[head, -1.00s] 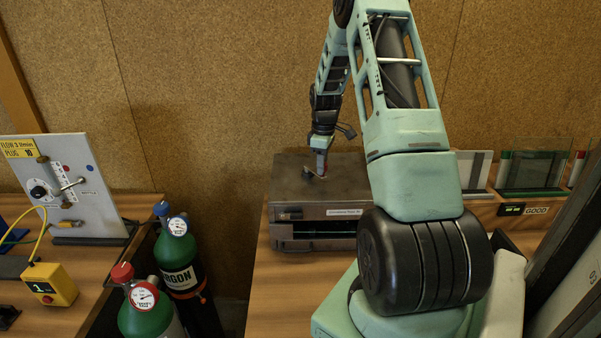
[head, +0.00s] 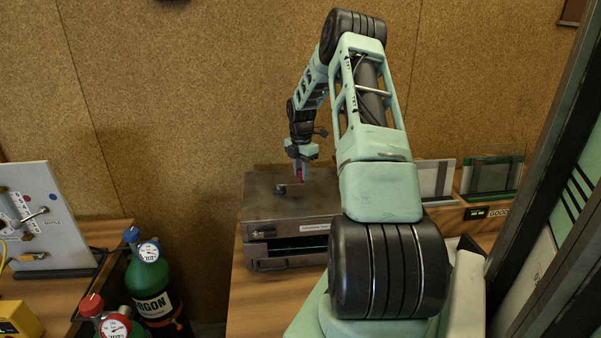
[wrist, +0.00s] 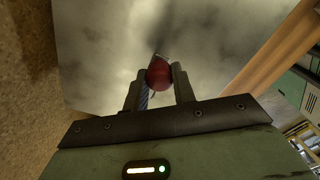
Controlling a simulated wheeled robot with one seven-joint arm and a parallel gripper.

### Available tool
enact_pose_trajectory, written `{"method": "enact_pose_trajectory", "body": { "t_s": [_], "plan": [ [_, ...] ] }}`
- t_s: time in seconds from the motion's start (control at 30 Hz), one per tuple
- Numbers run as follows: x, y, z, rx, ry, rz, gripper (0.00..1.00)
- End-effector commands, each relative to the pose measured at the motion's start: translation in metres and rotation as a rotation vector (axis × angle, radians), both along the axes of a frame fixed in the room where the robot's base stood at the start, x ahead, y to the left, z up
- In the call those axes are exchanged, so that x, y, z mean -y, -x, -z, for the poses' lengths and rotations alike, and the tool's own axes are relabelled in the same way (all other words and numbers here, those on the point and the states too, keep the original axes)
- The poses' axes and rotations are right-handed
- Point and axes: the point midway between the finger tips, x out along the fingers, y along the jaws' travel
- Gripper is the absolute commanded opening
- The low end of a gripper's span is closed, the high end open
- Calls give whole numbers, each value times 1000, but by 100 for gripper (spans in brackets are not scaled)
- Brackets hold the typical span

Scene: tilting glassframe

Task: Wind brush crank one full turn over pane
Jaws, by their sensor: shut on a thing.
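The brush crank's red knob (wrist: 159,75) sits between the two fingers of my gripper (wrist: 159,88) in the wrist view, and the fingers are shut on it. In the head view my gripper (head: 300,172) points down over the top of a dark metal box (head: 262,205). The crank's dark hub (head: 281,189) shows on the box top, just left of the gripper. A slot opens in the box's front, with a greenish glass edge (head: 300,242) dimly visible in it; the pane is mostly hidden inside.
Two gas cylinders, one marked ARGON (head: 154,290), stand left of the bench. A panel with dials (head: 45,225) stands on the left table. Framed glass panes (head: 492,175) stand at the back right. A dark upright post (head: 545,170) rises at the right.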

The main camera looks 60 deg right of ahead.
Motion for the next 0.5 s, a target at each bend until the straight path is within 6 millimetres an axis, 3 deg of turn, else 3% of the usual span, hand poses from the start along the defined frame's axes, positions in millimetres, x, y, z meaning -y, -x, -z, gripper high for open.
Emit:
{"method": "enact_pose_trajectory", "body": {
  "t_s": [0.5],
  "plan": [
    [22,-25,-2,4,1,-443,0]
  ]
}}
